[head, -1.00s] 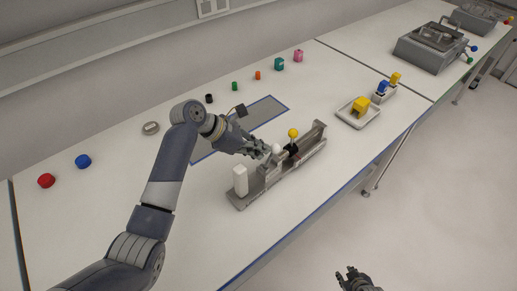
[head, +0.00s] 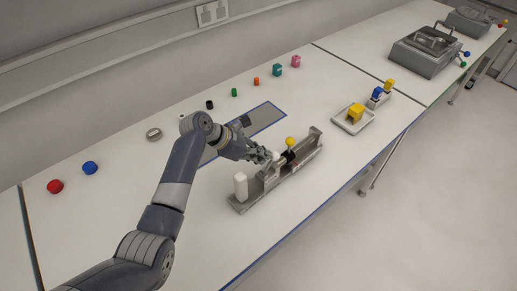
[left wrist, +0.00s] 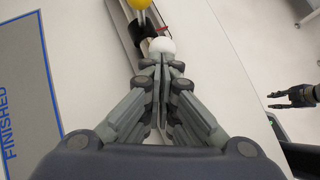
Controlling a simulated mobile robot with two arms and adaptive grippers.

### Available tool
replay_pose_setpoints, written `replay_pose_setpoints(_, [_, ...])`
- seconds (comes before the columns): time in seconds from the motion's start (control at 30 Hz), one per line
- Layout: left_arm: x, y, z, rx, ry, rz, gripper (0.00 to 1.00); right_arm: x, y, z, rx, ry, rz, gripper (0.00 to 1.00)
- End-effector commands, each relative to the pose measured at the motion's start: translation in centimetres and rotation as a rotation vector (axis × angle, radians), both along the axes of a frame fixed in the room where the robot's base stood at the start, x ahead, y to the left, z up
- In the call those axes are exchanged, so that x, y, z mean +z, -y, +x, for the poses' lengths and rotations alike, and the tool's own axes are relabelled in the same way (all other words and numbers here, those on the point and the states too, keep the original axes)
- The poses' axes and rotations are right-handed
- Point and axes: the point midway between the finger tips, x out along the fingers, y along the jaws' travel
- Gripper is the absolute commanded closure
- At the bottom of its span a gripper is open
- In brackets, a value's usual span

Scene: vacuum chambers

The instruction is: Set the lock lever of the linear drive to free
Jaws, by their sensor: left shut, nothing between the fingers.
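A white ball knob (left wrist: 162,46) sits beside the black part. My left gripper (left wrist: 163,64) is shut and empty, its fingertips at the white knob; I cannot tell whether they touch. My right gripper (left wrist: 280,99) is off to the right with fingers apart.
A blue-outlined area marked FINISHED (left wrist: 28,90) lies behind the drive. A tray (head: 341,124) with a yellow block stands to the right. Several small coloured parts line the back. Red (head: 55,187) and blue (head: 90,168) pieces lie at left. The table around the drive is clear.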

Motion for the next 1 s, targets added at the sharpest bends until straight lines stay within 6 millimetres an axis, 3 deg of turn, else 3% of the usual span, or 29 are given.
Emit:
replay_pose_setpoints(0.03, [0.5,0.2,0.1,0.000,-0.003,-0.002,1.00,1.1,0.0,0.0,0.000,0.000,0.000,0.72])
replay_pose_setpoints(0.13, [0.2,0.4,0.2,-0.001,-0.002,-0.001,1.00,1.6,0.0,0.0,0.000,0.000,0.000,0.72])
replay_pose_setpoints(0.67, [0.0,0.3,0.3,-0.001,0.001,0.000,1.00,1.6,0.1,0.1,0.000,0.001,-0.001,0.72])
replay_pose_setpoints(0.87, [1.5,-1.2,0.1,0.002,0.004,0.000,1.00,1.6,0.1,0.1,0.000,0.001,-0.001,0.72])
replay_pose_setpoints(1.0, [3.5,-3.1,-0.3,0.001,0.004,0.000,1.00,1.6,0.1,0.1,0.000,0.001,-0.001,0.72])
